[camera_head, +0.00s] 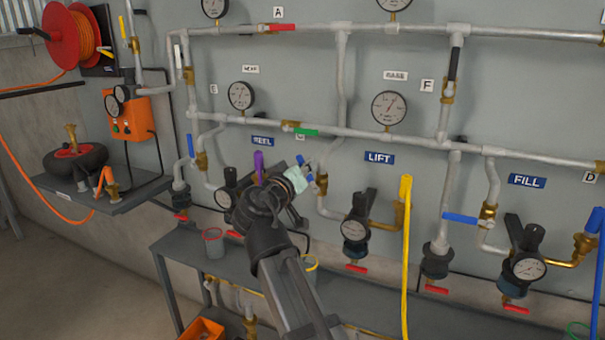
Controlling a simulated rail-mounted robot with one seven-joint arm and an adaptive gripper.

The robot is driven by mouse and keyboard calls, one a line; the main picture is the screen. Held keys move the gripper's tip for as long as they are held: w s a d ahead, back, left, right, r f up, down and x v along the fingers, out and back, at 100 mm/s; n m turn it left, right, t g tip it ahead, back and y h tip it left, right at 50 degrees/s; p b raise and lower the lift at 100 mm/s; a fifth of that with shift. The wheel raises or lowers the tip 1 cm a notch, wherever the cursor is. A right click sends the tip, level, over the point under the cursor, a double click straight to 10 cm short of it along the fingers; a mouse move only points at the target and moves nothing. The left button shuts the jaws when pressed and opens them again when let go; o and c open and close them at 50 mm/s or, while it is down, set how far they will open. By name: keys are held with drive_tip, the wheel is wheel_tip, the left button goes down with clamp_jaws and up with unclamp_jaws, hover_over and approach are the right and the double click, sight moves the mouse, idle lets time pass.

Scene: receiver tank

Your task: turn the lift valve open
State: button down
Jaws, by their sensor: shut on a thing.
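The lift valve (322,184) is a brass body on the grey pipe left of the blue LIFT sign (379,158), above the lift regulator with its gauge (355,229). Small blue parts of its handle (300,160) show beside my gripper; most of the handle is hidden, so its angle is hard to tell. My gripper (305,178) reaches up from below, its jaws at the handle just left of the valve body. It is shut on the handle, though the fingers are small and partly covered by my wrist.
A purple handle (258,166) stands close left of my wrist. A green lever (305,132) sits on the pipe above. A yellow hose (405,250) hangs at the right. A grey bench (180,250) with a red-rimmed cup (213,243) lies below.

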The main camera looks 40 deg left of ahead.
idle(0.3)
drive_tip(key=c, duration=1.1)
unclamp_jaws()
drive_tip(key=v, duration=1.2)
